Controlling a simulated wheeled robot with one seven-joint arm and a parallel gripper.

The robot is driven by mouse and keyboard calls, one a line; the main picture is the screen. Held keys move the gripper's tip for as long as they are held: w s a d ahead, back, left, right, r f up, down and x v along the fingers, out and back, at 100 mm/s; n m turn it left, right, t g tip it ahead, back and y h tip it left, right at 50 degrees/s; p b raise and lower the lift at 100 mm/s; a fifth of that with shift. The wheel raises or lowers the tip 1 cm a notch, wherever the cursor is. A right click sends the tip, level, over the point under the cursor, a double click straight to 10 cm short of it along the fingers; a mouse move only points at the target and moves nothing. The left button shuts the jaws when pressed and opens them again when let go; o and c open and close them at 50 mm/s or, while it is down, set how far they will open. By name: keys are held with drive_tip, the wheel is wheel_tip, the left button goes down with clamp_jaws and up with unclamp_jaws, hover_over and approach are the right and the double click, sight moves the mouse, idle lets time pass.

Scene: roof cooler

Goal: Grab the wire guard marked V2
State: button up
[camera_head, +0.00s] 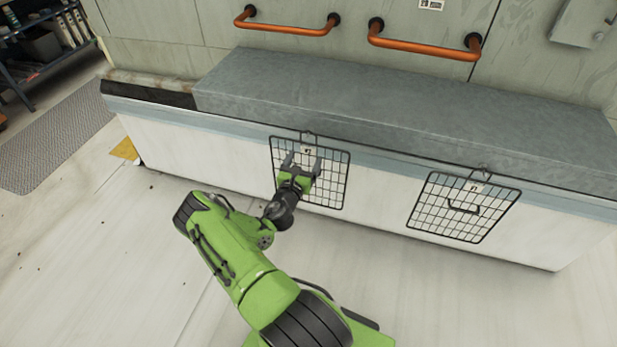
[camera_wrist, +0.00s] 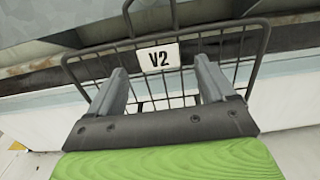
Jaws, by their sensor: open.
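The wire guard marked V2 (camera_head: 332,188) is a black wire grid hanging on the front of the long white box, left of a second guard. Its white V2 tag (camera_wrist: 160,59) shows clearly in the wrist view, below a wire loop at the guard's top. My gripper (camera_head: 302,162) is in front of the guard's upper part. In the wrist view my gripper (camera_wrist: 163,82) is open, its two grey fingers pointing at the guard on either side below the tag. I cannot tell whether the fingers touch the wires. My gripper hides part of the guard.
A second wire guard (camera_head: 463,208) with a small tag hangs to the right. A grey slab (camera_head: 400,110) covers the box's top. Two orange handrails (camera_head: 425,47) are on the wall behind. A dark shelf (camera_head: 45,45) stands far left. The floor in front is clear.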

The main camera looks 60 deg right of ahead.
drive_tip(key=shift+w+d+f, duration=0.1)
drive_tip(key=shift+w+d, duration=0.05)
drive_tip(key=shift+d, duration=0.8)
clamp_jaws()
